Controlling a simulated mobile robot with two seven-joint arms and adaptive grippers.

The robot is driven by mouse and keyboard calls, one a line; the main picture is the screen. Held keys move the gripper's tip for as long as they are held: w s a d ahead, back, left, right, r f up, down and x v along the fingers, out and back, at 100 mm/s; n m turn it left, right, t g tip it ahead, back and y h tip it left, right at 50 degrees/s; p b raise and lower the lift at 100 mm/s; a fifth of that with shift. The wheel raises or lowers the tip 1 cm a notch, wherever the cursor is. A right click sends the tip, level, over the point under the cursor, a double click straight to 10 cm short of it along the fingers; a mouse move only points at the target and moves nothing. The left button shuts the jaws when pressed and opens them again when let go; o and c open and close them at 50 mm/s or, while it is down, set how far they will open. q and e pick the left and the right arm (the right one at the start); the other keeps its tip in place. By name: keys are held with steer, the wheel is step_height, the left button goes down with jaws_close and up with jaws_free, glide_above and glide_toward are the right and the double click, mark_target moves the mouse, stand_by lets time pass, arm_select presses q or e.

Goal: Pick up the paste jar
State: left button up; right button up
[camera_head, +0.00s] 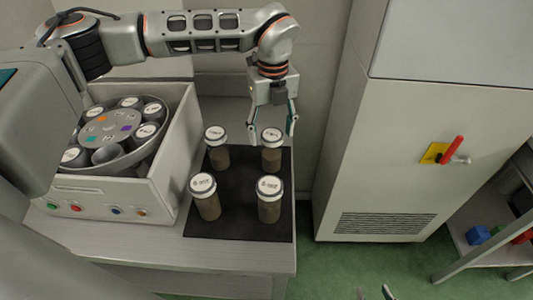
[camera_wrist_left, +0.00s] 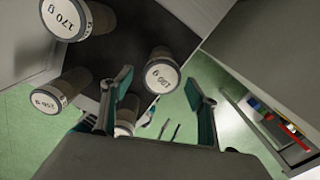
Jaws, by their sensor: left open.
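Several brown jars with white, labelled lids stand upright on a black mat (camera_head: 232,228): back left (camera_head: 218,158), back right (camera_head: 271,158), front left (camera_head: 208,207) and front right (camera_head: 269,211). I cannot tell which is meant by the paste jar. My left gripper (camera_head: 272,138) is open and empty at the back right jar, its fingers to either side in the picture. In the left wrist view, a jar marked 100 g (camera_wrist_left: 162,76) shows between the fingertips; others read 170 g (camera_wrist_left: 62,18) and 250 g (camera_wrist_left: 47,102). My right gripper (camera_head: 375,292) barely shows at the bottom edge.
A white machine (camera_head: 160,195) with a round carousel (camera_head: 110,128) of jars stands left of the mat. A tall grey cabinet (camera_head: 400,150) with a red-handled switch (camera_head: 450,152) stands right. A low shelf (camera_head: 490,250) holds coloured blocks.

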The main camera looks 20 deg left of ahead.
mark_target(272, 150)
arm_select(q)
steer(key=f, duration=0.7)
steer(key=shift+w+f, duration=0.2)
steer(key=shift+f, duration=0.1)
steer(key=c, duration=1.3)
